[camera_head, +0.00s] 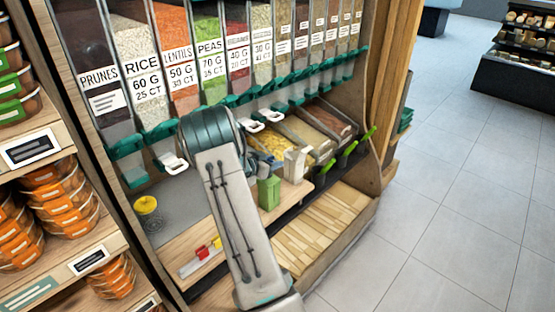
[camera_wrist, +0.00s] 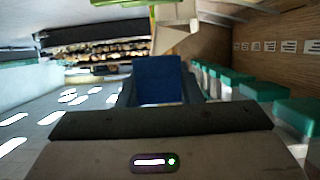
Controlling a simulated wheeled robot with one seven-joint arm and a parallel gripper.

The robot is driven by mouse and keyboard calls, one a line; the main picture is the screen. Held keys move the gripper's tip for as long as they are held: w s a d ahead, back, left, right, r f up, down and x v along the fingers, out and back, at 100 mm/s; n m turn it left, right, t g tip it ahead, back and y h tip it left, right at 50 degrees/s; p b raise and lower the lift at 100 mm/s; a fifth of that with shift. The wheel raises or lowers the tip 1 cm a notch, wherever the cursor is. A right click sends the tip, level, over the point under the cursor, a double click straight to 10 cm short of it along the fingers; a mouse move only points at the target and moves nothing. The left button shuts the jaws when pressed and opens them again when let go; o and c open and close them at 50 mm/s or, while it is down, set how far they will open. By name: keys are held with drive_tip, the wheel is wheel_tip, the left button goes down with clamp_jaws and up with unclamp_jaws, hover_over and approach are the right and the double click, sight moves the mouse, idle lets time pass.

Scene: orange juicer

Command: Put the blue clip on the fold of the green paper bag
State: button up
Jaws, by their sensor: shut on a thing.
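The green paper bag (camera_head: 269,193) stands upright on the wooden counter under the dispensers in the head view. My gripper (camera_head: 264,165) is just above and beside the bag's top, partly hidden by my arm. In the wrist view the blue clip (camera_wrist: 158,80) sits between my fingers, and my gripper is shut on it. The clip points away from the palm. In the head view the clip is too small to make out clearly. A light green edge crosses the top of the wrist view; I cannot tell whether it is the bag. Contact between clip and bag cannot be seen.
A pale bag (camera_head: 295,165) stands right of the green one. A red clip (camera_head: 201,252) and a yellow clip (camera_head: 217,243) lie on a strip at the counter's front. A yellow-topped object (camera_head: 147,205) stands at left. Dispensers with teal handles (camera_head: 125,148) line the back.

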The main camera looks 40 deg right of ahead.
drive_tip(key=shift+s+a+f, duration=0.1)
drive_tip(key=shift+a+f, duration=0.05)
drive_tip(key=shift+a, duration=0.75)
drive_tip(key=shift+s+a+f+b, duration=0.1)
drive_tip(key=shift+a+f+b, duration=0.25)
drive_tip(key=shift+a, duration=0.2)
drive_tip(key=shift+s+a+f+b, duration=0.1)
drive_tip(key=shift+a+f+b, duration=0.2)
drive_tip(key=shift+a, duration=0.25)
drive_tip(key=shift+w+f+b, duration=0.1)
drive_tip(key=shift+f+b, duration=0.5)
drive_tip(key=shift+f, duration=0.6)
drive_tip(key=shift+f, duration=0.15)
drive_tip(key=o, duration=1)
drive_tip(key=shift+a, duration=0.1)
drive_tip(key=v, duration=1.3)
drive_tip(key=shift+a+b, duration=0.3)
drive_tip(key=shift+b, duration=0.05)
